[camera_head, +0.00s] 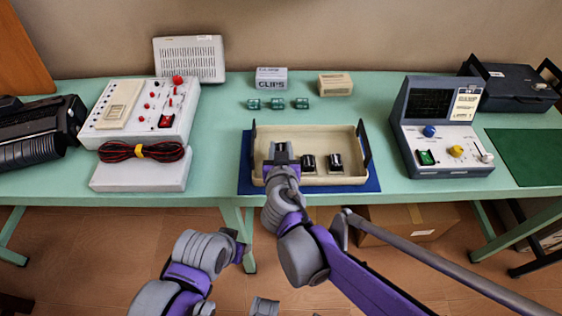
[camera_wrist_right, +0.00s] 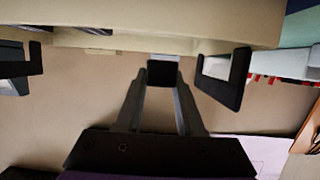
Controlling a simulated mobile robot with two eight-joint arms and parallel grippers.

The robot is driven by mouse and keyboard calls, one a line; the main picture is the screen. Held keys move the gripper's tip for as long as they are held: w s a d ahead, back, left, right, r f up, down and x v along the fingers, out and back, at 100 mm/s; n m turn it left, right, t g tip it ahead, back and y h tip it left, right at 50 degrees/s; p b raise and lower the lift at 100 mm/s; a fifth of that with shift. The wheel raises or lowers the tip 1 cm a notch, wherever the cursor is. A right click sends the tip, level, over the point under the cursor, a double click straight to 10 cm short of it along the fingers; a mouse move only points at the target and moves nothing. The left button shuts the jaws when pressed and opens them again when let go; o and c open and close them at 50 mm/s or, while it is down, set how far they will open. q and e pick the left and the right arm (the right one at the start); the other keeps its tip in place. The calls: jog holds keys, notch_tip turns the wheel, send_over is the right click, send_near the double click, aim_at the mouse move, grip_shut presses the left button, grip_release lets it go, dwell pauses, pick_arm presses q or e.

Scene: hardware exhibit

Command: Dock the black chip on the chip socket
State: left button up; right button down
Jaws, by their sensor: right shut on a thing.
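My right gripper (camera_head: 280,150) is over the left part of a cream tray (camera_head: 347,180). It is shut on a small black block, which I take as the black chip (camera_wrist_right: 162,73); it shows between the fingertips in the right wrist view. Two small black pieces, one at the middle (camera_head: 308,162) and one further right (camera_head: 336,161), stand in the tray. I cannot tell which piece is the chip socket. The gripper hides part of the tray's left side. My left arm is folded low at the front, and its fingers do not show.
The tray has upright black handles (camera_head: 366,150) at both ends and sits on a blue mat (camera_head: 372,184). A white control box (camera_head: 140,112) is on the left, a grey instrument (camera_head: 440,130) on the right. Green blocks (camera_head: 277,103) and a clips box (camera_head: 271,78) lie behind.

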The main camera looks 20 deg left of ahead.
notch_tip(320, 180, down, 4)
jog(key=shift+r+b, duration=0.1)
jog(key=shift+b, duration=0.35)
jog(key=shift+f, duration=0.55)
jog(key=c, duration=0.5)
grip_release()
